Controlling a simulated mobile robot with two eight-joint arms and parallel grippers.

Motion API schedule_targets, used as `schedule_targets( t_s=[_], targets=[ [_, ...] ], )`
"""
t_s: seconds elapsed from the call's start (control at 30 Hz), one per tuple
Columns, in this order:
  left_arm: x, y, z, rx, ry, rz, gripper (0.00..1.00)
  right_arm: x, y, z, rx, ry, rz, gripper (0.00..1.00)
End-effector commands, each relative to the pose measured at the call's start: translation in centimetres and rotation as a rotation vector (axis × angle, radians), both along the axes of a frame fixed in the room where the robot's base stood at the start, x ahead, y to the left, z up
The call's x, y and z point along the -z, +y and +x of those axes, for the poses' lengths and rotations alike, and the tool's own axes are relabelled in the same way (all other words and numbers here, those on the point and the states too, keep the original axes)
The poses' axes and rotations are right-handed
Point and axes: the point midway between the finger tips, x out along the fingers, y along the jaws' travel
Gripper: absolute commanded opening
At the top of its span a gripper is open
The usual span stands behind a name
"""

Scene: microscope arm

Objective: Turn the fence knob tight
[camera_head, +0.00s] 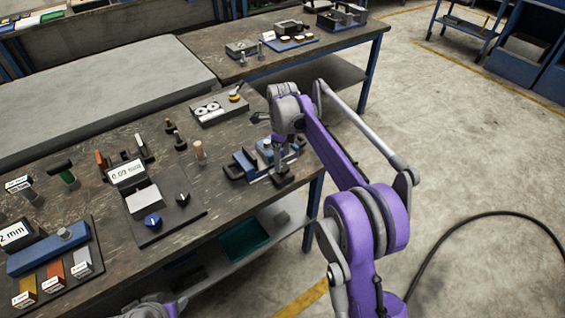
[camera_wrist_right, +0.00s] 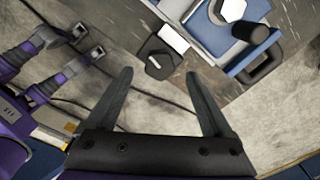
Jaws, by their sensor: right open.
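A blue fixture (camera_head: 249,164) with pale and dark parts stands near the right corner of the bench. I cannot tell which part is the fence knob. My right gripper (camera_wrist_right: 160,74) is open and empty, with its fingers apart and pointing toward the block and fixture. In the head view my right arm partly hides the fixture. My left gripper is not visible.
A gauge panel reading 0.09 mm (camera_head: 128,172) has a blue knob (camera_head: 153,220) and a black knob (camera_head: 182,198). A blue bar (camera_head: 45,250) with a silver knob (camera_head: 64,233) is at left. The bench ends just right of the fixture.

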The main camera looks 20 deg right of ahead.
Motion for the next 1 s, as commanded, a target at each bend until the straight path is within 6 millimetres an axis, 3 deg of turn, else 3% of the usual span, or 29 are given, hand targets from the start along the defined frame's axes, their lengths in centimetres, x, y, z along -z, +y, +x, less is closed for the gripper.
schedule_targets(
  t_s=[0.2, 0.4, 1.0],
  targets=[
    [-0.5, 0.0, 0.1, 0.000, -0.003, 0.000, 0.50, -4.6, 0.0, 0.0, 0.000, 0.000, 0.000, 0.85],
    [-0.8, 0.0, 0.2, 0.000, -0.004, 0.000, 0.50, -6.9, 0.0, 0.0, 0.000, 0.000, 0.000, 0.85],
    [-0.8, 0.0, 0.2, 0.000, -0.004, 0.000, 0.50, -7.4, 0.0, -0.2, -0.012, -0.003, 0.000, 0.85]
  ],
)
